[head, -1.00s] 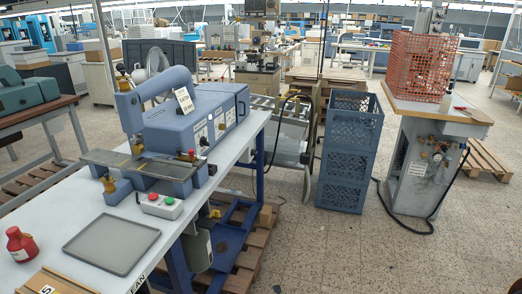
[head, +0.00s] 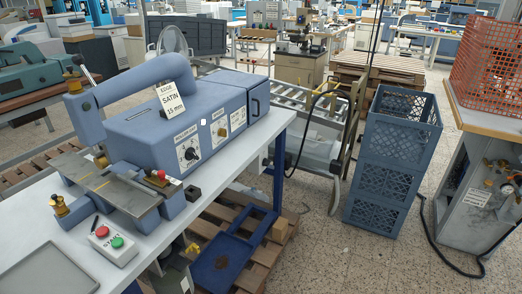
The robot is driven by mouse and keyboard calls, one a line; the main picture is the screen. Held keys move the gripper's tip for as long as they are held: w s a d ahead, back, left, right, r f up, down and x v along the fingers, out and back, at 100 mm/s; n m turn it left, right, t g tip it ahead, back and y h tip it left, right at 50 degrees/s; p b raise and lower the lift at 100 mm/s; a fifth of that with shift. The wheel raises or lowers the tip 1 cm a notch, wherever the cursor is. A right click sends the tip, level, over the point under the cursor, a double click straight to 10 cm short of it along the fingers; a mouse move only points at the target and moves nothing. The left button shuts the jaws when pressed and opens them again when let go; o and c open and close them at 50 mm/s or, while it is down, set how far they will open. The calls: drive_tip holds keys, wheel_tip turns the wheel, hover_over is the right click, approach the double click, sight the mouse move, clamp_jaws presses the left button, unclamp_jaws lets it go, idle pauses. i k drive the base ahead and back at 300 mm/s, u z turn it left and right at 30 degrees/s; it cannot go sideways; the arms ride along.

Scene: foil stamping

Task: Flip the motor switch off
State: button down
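The blue stamping machine (head: 165,125) stands on a white-topped table. Its front side carries a row of small panels: a black knob (head: 190,154), a yellow knob (head: 222,132) and a further panel (head: 238,118) towards the back. Their labels are too small to read, so I cannot tell which is the motor switch or its position. A grey control box (head: 114,246) with a red and a green button lies on the table at the front; one label reads START. A red button (head: 161,175) sits on a yellow base at the machine's front. My gripper is not in view.
A grey tray (head: 48,270) lies at the table's front left. A stack of blue crates (head: 385,185) stands to the right on open floor. A wooden pallet (head: 250,235) is under the table. A bench with an orange mesh guard (head: 487,65) is at the far right.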

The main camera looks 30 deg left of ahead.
sight(265, 162)
drive_tip(key=u, duration=0.75)
drive_tip(key=i, duration=1)
drive_tip(key=u, duration=1.25)
drive_tip(key=i, duration=0.65)
drive_tip(key=z, duration=0.05)
